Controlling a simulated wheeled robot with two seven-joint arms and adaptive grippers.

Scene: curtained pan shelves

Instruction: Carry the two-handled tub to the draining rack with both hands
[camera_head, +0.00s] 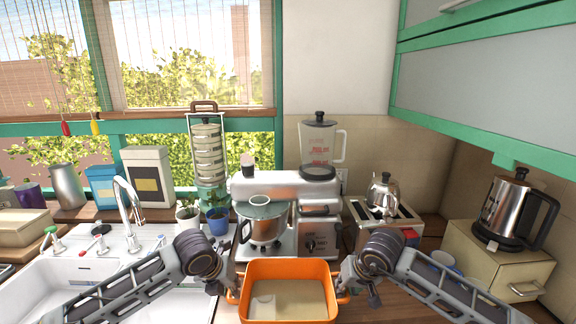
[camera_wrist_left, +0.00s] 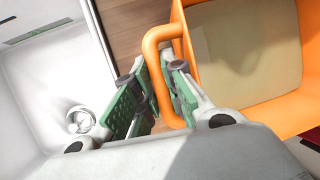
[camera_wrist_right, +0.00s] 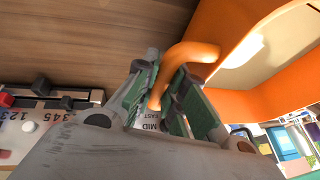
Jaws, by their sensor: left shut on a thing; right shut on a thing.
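The orange two-handled tub (camera_head: 288,267) is at the bottom centre of the head view, between my two arms. Its inside shows a beige floor and looks empty. My left gripper (camera_head: 223,289) is shut on the tub's left handle (camera_wrist_left: 157,36), an orange loop between the green finger pads in the left wrist view. My right gripper (camera_head: 352,287) is shut on the right handle (camera_wrist_right: 188,50), which shows between the pads in the right wrist view. I cannot tell whether the tub touches the counter. I cannot make out a draining rack.
A white sink (camera_head: 40,290) with a tap (camera_head: 128,212) lies to the left. A stand mixer (camera_head: 262,220) and blender (camera_head: 320,145) stand behind the tub. A toaster (camera_head: 385,218) with a kettle (camera_head: 384,192) and a bread box (camera_head: 490,262) are to the right.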

